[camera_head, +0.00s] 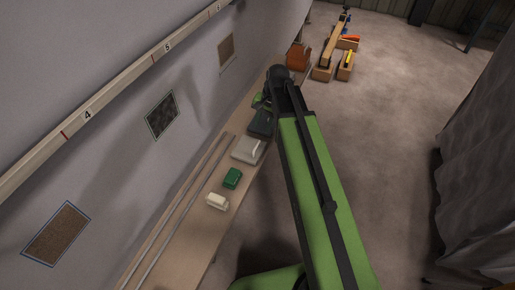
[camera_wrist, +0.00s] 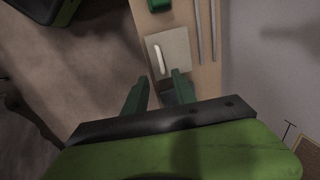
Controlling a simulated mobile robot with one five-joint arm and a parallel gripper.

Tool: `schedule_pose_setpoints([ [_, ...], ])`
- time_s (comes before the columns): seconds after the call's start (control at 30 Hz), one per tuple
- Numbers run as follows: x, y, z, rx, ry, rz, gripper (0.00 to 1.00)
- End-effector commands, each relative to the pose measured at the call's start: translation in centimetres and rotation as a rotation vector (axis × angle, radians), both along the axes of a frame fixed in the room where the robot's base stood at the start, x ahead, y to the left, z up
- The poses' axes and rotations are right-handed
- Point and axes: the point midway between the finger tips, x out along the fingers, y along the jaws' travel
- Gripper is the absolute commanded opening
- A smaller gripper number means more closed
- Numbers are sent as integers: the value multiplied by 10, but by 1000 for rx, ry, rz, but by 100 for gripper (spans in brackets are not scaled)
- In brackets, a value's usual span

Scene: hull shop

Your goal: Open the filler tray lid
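The filler tray appears as a pale, square, flat tray with a lid (camera_wrist: 176,42) in the wrist view, with a white bar handle (camera_wrist: 158,58) on top. It looks shut. In the head view the tray (camera_head: 246,151) sits on the wooden bench, beyond the green block. My gripper (camera_wrist: 160,78) is open and empty. Its two green fingers stand apart at the near edge of the tray in the wrist view, and the handle lies beyond the fingertips, apparently untouched. In the head view my arm partly hides the gripper end.
A green block (camera_head: 232,178) and a cream block (camera_head: 217,201) lie on the bench (camera_head: 190,232). Two thin rods (camera_head: 185,212) run along its wall side. An orange object (camera_head: 298,57) and timber pieces (camera_head: 333,52) are farther off. The floor at right is open before a grey curtain (camera_head: 482,165).

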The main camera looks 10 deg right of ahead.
Motion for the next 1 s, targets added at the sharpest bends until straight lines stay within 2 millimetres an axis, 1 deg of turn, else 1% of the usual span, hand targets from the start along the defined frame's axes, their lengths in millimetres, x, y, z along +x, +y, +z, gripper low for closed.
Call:
schedule_pose_setpoints([
  [0.03, 2, 2, -21, 0, 0, 1, 33],
  [0.1, 3, 4, -36, 0, 0, 1, 33],
  [0.5, 13, 16, -117, -2, 0, 1, 33],
  [0.6, 15, 19, -132, -1, 0, 0, 33],
  [0.73, 16, 21, -140, -1, 0, 0, 33],
  [0.97, 16, 21, -138, -1, 0, -1, 33],
  [1.0, 16, 21, -138, -1, 0, -1, 31],
])
